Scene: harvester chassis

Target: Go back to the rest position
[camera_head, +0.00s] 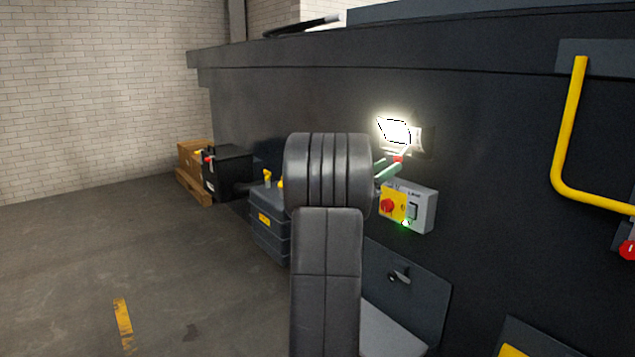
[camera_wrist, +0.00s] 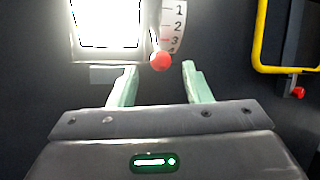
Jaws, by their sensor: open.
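My gripper (camera_wrist: 160,82) is open, with its two pale green fingers apart and nothing between them in the wrist view. In the head view my gripper (camera_head: 391,166) is partly hidden behind my dark arm. Just beyond the fingertips is a red ball-shaped knob (camera_wrist: 161,62) beside a white scale (camera_wrist: 174,25) numbered 1, 2, 3 and probably 4. The knob sits low on the scale, near the last mark. I cannot tell whether a finger touches it. A brightly lit lamp (camera_wrist: 107,22) is left of the scale; it also shows in the head view (camera_head: 396,131).
Below the lamp is a grey control box (camera_head: 424,207) with a red button (camera_head: 388,206) and a green light. A yellow handrail (camera_head: 570,130) stands out at right. An open flap (camera_head: 405,290) is lower down. Dark cases (camera_head: 268,225) stand left of my arm. The left floor is clear.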

